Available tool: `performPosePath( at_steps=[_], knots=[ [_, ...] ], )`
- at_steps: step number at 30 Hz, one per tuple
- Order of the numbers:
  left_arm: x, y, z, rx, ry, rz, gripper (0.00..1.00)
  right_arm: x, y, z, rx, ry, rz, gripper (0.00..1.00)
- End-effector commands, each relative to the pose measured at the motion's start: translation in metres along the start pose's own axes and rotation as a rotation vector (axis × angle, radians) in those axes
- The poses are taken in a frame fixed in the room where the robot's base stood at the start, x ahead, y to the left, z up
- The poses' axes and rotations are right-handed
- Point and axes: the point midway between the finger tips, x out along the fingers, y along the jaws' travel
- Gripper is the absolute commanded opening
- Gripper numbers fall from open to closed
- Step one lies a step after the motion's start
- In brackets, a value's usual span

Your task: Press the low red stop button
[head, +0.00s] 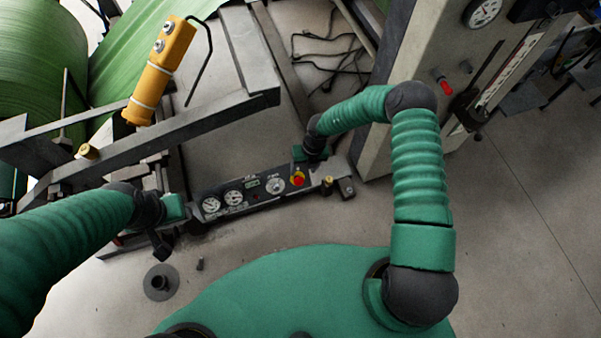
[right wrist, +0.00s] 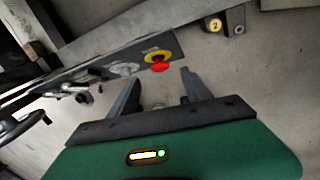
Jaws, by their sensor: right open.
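The low red stop button (head: 297,180) sits on a yellow disc at the right part of a low dark control panel (head: 240,194). In the right wrist view the red button (right wrist: 159,67) is just beyond my fingertips, apart from them. My right gripper (right wrist: 158,84) is open and empty, its two fingers spread to either side of the button in that view. In the head view my right gripper (head: 312,152) is small and dark, just above the button. My left gripper (head: 165,235) is by the panel's left end; its jaw state is unclear.
A grey cabinet with another red knob (head: 446,88) stands at right. A yellow pendant (head: 160,70) hangs upper left. A round base (head: 161,282) lies on the floor.

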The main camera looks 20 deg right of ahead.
Motion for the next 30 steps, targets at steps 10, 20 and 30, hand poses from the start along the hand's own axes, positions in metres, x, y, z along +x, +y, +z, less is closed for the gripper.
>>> performPosePath(
  at_steps=[10, 20, 30],
  knots=[
    [-0.032, 0.0, -0.007, 0.0, 0.0, 0.0, 0.36, -0.082, -0.001, 0.0, 0.002, 0.0, 0.0, 0.57],
    [-0.032, 0.0, -0.007, 0.0, 0.0, 0.0, 0.36, -0.087, 0.0, 0.0, 0.0, 0.001, 0.0, 0.57],
    [-0.032, 0.0, -0.008, 0.0, 0.0, 0.0, 0.36, -0.104, -0.008, 0.013, -0.185, -0.071, -0.074, 0.57]
  ],
)
